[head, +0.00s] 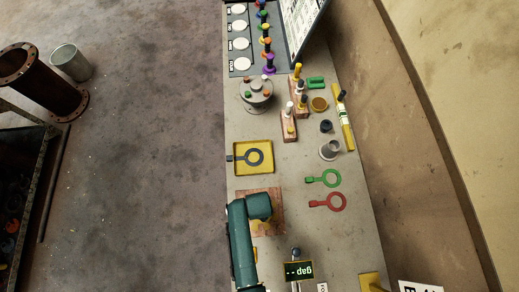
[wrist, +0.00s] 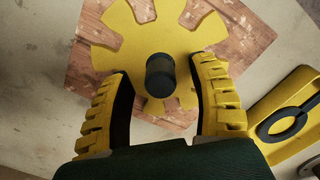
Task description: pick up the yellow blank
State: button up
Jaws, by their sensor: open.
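A yellow notched disc (wrist: 190,40) with a dark round knob (wrist: 160,72) at its middle lies on a wooden board (wrist: 250,38) in the wrist view. It is the yellow piece that best fits the yellow blank. My gripper (wrist: 161,84) is open above the disc, one finger on each side of the knob. I see gaps between the knob and both fingers. In the head view my arm covers most of the disc and part of the wooden board (head: 278,225); the gripper itself is hidden there.
Beside the board is a yellow tray (head: 239,168) with a dark ring-ended piece (head: 254,157). Green (head: 329,178) and red (head: 335,202) ring-ended pieces lie to the right. A small display (head: 299,271) stands in front. Pegged blocks and a round stand (head: 256,93) are farther back.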

grip_shut()
jog(key=shift+r, duration=0.1)
notch_tip(320, 180, up, 15)
jog(key=p, duration=0.6)
jog(key=shift+p, duration=0.3)
